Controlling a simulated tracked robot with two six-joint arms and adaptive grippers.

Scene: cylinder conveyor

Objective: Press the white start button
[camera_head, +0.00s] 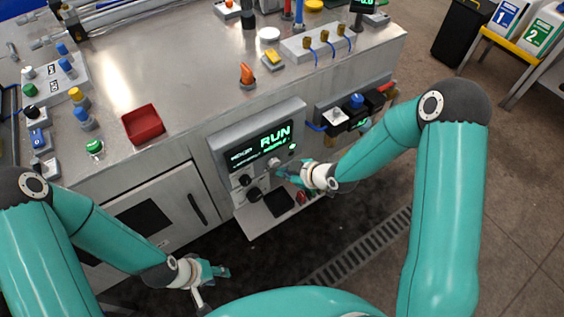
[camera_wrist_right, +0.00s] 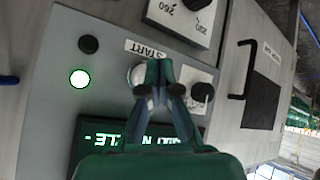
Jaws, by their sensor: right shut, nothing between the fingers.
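The white start button (camera_wrist_right: 134,74) is on the grey control panel, below the START label (camera_wrist_right: 146,49) in the wrist view. It is partly hidden behind the fingers of my right gripper (camera_wrist_right: 158,76). The right gripper is shut and empty, with its fingertips right at the button; I cannot tell if they touch it. In the head view the right gripper (camera_head: 281,173) is at the panel's lower part, beside the round white button (camera_head: 274,162). My left gripper (camera_head: 212,283) hangs low in front of the cabinet, open and empty.
The panel display (camera_head: 260,145) reads RUN, with a lit green round indicator (camera_wrist_right: 79,79) nearby. Dark knobs (camera_wrist_right: 202,92) sit close to the button. A red tray (camera_head: 143,124) and several buttons are on the metal bench. The floor in front is clear.

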